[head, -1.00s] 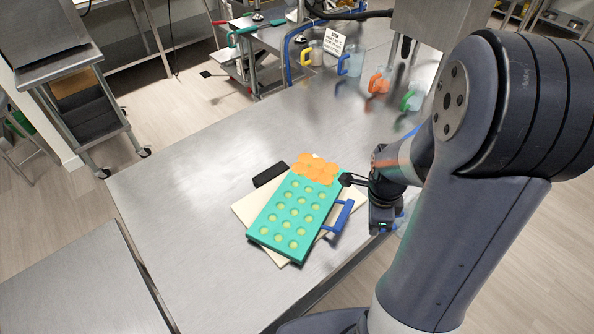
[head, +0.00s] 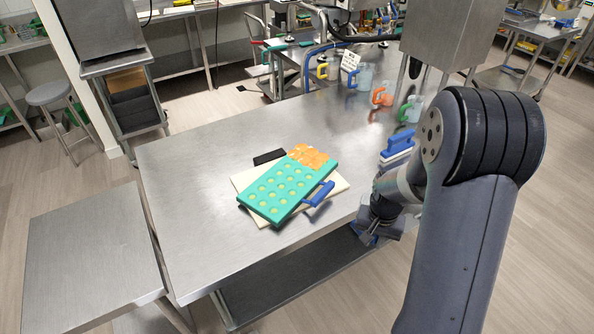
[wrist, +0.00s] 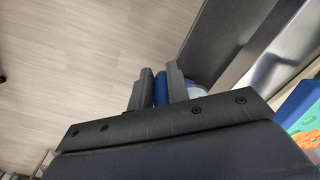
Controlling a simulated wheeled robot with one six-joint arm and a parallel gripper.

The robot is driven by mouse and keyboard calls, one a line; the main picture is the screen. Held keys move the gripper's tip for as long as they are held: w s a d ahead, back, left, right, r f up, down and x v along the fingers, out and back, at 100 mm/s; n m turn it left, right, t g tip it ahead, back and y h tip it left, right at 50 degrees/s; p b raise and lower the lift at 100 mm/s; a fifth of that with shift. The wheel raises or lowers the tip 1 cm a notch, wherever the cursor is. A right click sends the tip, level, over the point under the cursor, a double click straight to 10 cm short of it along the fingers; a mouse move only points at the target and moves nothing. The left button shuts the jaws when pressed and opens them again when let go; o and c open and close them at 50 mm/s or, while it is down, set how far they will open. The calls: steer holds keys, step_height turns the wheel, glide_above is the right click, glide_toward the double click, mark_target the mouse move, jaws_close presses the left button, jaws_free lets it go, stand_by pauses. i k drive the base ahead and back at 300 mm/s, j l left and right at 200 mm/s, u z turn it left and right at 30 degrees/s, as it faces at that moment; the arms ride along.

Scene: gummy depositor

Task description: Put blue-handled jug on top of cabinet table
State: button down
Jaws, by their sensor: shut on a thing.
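My gripper (head: 368,236) is low beside the steel table's (head: 215,160) front right edge. In the wrist view its fingers (wrist: 155,92) are shut on a blue handle (wrist: 160,90). A pale, see-through body (wrist: 194,91) shows behind one finger; this looks like a blue-handled jug, mostly hidden. Another blue-handled jug (head: 364,75) stands upright at the back, between a yellow-handled jug (head: 330,68) and an orange-handled one (head: 382,94). A lower steel-topped table (head: 85,240) stands at front left; I cannot tell whether it is the cabinet table.
A teal mold (head: 285,190) with orange gummies (head: 310,155) lies on a cream board (head: 243,180). A blue-handled tool (head: 398,145) and a green-handled jug (head: 411,108) are near the right edge. The steel table's left half is clear.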

mark_target(193, 213)
steer(key=k+l+u, duration=0.1)
steer(key=k, duration=0.7)
steer(key=u, duration=1.3)
steer(key=i+l+u, duration=0.25)
steer(key=i, duration=0.25)
steer(key=i+l+u, duration=0.25)
steer(key=i+l, duration=0.65)
